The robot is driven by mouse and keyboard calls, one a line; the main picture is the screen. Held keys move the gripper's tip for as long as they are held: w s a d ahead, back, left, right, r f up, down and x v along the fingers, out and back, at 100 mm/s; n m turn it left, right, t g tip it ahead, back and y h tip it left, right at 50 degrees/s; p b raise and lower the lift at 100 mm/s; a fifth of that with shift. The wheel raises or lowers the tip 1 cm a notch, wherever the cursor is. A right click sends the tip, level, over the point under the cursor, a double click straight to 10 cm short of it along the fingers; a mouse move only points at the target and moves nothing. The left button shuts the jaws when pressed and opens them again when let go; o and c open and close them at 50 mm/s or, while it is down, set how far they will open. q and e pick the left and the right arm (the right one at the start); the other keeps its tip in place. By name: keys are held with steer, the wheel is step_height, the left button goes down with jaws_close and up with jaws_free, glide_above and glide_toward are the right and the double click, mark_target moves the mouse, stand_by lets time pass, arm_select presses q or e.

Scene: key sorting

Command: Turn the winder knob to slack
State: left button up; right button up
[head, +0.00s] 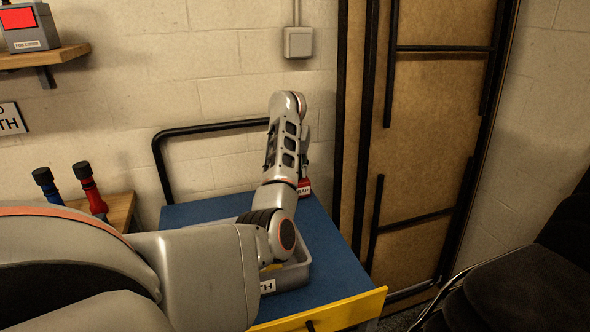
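No winder knob can be made out in the head view. My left arm comes in from the left, crosses over the blue-topped table (340,268) and bends up towards the wall. Its far link stands over the back of the table. A narrow dark-grey part shows along that link's right edge, and I cannot tell whether it belongs to my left gripper. The link hides most of what lies behind it, and no fingertips are clear. My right gripper is not in view.
A grey tray (296,277) with a partly hidden label sits on the table under my arm. A small red labelled thing (304,187) is behind it. A yellow drawer front (345,309) is at the table's front. A blue (46,186) and a red bottle-like thing (90,190) stand left.

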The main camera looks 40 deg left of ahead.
arm_select(q)
steer(key=shift+n+g, duration=0.3)
steer(key=shift+n, duration=0.6)
steer(key=shift+f, duration=0.1)
steer(key=o, duration=1.1)
steer(key=v, duration=1.2)
steer(key=shift+d, duration=0.3)
steer(key=shift+f, duration=0.1)
